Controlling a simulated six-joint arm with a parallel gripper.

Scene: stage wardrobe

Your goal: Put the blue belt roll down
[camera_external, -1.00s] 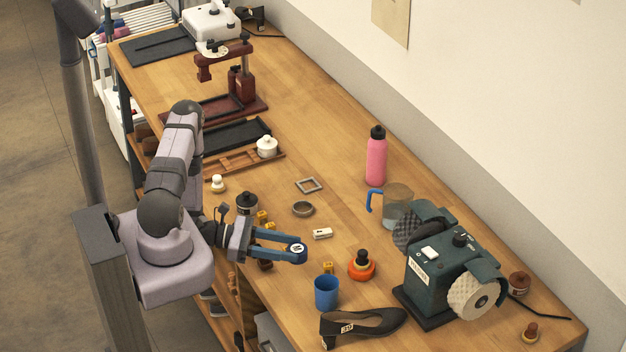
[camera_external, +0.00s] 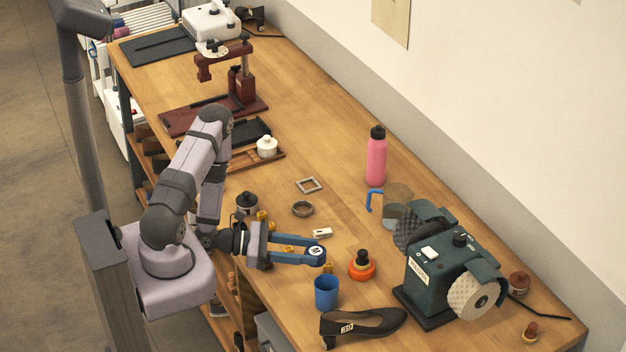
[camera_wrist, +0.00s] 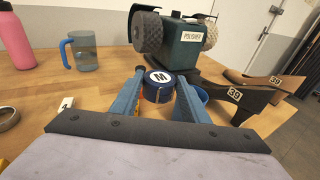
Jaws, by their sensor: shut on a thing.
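The blue belt roll (camera_external: 317,252) has a white top label marked M. My gripper (camera_external: 308,256) is shut on it, with the roll between the fingertips. In the wrist view the roll (camera_wrist: 159,80) sits between the two blue fingers, label up. It is above the bench, left of the orange-based bottle and behind the blue cup in the outside view. I cannot tell whether its underside touches the wood.
A blue cup (camera_external: 326,292) stands close in front of the roll. An orange-based bottle (camera_external: 361,266), a black shoe (camera_external: 362,324) and the green polisher (camera_external: 440,270) stand to the right. A white tag (camera_external: 322,232) lies just behind. The wooden bench (camera_external: 345,215) has bare room farther back.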

